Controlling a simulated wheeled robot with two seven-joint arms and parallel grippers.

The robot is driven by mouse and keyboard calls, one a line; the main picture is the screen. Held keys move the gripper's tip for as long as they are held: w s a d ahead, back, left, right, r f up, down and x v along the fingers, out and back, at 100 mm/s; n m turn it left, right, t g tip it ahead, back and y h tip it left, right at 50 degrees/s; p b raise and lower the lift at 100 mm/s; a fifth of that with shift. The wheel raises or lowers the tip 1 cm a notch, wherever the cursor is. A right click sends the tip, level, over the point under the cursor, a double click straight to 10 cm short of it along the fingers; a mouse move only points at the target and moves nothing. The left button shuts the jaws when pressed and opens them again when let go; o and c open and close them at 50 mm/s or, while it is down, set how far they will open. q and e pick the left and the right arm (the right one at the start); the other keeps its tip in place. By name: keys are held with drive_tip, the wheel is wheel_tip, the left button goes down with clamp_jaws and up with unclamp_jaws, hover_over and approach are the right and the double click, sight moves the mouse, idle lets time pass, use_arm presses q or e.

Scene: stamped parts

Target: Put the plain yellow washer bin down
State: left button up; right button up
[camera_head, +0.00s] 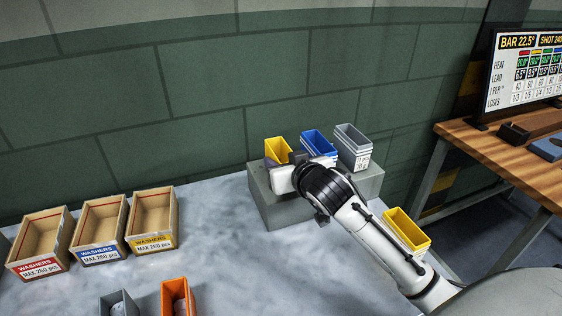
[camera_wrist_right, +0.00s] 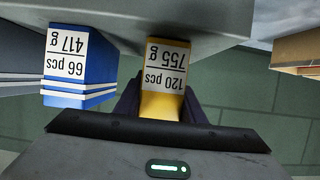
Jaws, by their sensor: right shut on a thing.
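The plain yellow washer bin (camera_head: 277,150) is at the left end of a row on the grey block (camera_head: 262,205). It has no white stripes that I can see. My right gripper (camera_head: 292,168) is shut on it. In the right wrist view, which is upside down, the dark fingers of my right gripper (camera_wrist_right: 162,108) sit either side of the yellow bin (camera_wrist_right: 160,103). Its label reads 120 pcs, 755 g. The bin's base is at the block's surface; I cannot tell whether it touches. My left gripper is not in view.
A blue white-striped bin (camera_head: 319,143) stands close beside it, then a grey striped bin (camera_head: 353,147). Another yellow bin (camera_head: 407,229) is behind my right arm. Wooden washer trays (camera_head: 98,228) stand left; a grey bin (camera_head: 118,304) and an orange bin (camera_head: 177,298) are in front.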

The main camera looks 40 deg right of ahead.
drive_tip(key=o, duration=1)
drive_tip(key=shift+f, duration=0.1)
drive_tip(key=shift+o, duration=0.2)
drive_tip(key=v, duration=1.2)
